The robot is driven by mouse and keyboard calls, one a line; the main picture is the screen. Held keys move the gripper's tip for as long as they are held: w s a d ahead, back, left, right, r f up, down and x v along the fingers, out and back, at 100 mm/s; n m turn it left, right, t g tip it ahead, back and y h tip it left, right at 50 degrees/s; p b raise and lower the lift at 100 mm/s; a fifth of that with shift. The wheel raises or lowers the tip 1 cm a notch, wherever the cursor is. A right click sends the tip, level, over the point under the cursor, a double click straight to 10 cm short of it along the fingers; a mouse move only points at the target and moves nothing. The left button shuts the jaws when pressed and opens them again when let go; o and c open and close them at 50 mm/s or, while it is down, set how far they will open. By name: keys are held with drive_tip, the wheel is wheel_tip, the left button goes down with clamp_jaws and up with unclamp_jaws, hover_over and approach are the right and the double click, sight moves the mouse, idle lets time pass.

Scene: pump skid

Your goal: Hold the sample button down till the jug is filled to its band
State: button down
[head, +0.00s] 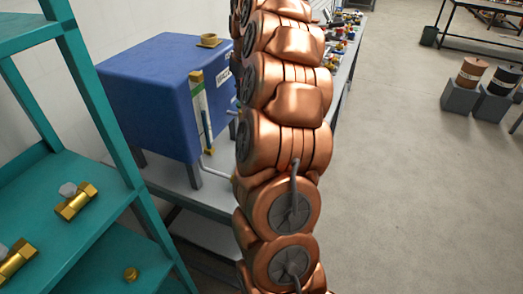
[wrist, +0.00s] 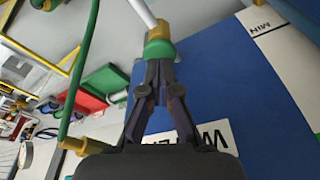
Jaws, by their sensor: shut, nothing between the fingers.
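In the wrist view my gripper (wrist: 159,65) is shut and empty, its fingertips together in front of the blue tank (wrist: 230,80). A green collar (wrist: 159,49) with a brass part and a white pipe lies right at the fingertips. I cannot tell whether they touch, or whether this is the sample button. In the head view the blue tank (head: 140,90) stands on a bench, and my arm hides my gripper and part of the tank's right side. I cannot make out the jug in either view.
A sight gauge (head: 202,115) with brass ends is on the tank's front. A teal shelf (head: 95,215) with brass fittings stands close at the left. A long bench (head: 348,60) with small parts runs behind my arm.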

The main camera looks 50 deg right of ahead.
drive_tip(key=shift+f+b, duration=0.6)
drive_tip(key=shift+f, duration=0.4)
idle(2.3)
drive_tip(key=shift+r+p, duration=0.4)
drive_tip(key=shift+r, duration=0.9)
drive_tip(key=shift+r, duration=0.1)
drive_tip(key=shift+r+p, duration=0.9)
drive_tip(key=shift+r, duration=1.6)
drive_tip(key=shift+f, duration=0.1)
